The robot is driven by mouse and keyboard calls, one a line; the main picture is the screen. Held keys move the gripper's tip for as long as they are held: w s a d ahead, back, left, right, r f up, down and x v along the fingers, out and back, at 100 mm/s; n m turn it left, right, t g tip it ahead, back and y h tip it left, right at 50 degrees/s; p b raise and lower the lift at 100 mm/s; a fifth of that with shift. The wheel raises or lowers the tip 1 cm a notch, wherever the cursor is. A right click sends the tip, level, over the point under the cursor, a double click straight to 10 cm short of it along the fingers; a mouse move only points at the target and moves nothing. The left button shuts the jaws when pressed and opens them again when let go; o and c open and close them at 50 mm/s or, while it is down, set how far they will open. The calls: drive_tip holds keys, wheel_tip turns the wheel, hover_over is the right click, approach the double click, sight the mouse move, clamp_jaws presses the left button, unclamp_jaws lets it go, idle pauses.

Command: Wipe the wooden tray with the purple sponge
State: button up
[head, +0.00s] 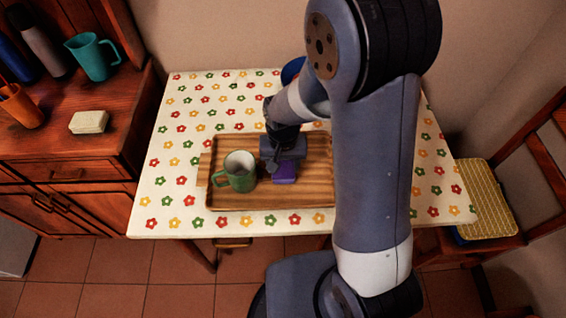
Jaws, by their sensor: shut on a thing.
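The wooden tray (235,201) lies on the flower-patterned tablecloth, with part of its right side hidden behind my arm. The purple sponge (285,174) is at the middle of the tray. My gripper (283,164) is over the tray and shut on the purple sponge, pointing down. The sponge appears at the tray surface, but I cannot tell whether it touches. A green mug (238,172) stands on the tray just left of my gripper.
A blue bowl (291,70) is partly hidden behind my arm at the table's back. On the left cabinet are a teal pitcher (92,56), an orange cup (20,106) and a pale sponge-like block (89,122). A chair with a yellow cushion (474,197) stands right. The table (170,150) left of the tray is clear.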

sight(262, 173)
drive_tip(key=shift+a, duration=0.1)
drive_tip(key=shift+w+a+f, duration=0.1)
drive_tip(key=shift+a, duration=1.4)
drive_tip(key=shift+a+f, duration=0.1)
drive_tip(key=shift+a, duration=1.35)
drive_tip(key=shift+r, duration=0.1)
drive_tip(key=shift+d, duration=0.15)
drive_tip(key=shift+d+r, duration=0.1)
drive_tip(key=shift+d, duration=1.35)
drive_tip(key=shift+d+b, duration=0.4)
drive_tip(key=shift+d, duration=1)
drive_tip(key=shift+s+d, duration=0.1)
drive_tip(key=shift+s, duration=0.15)
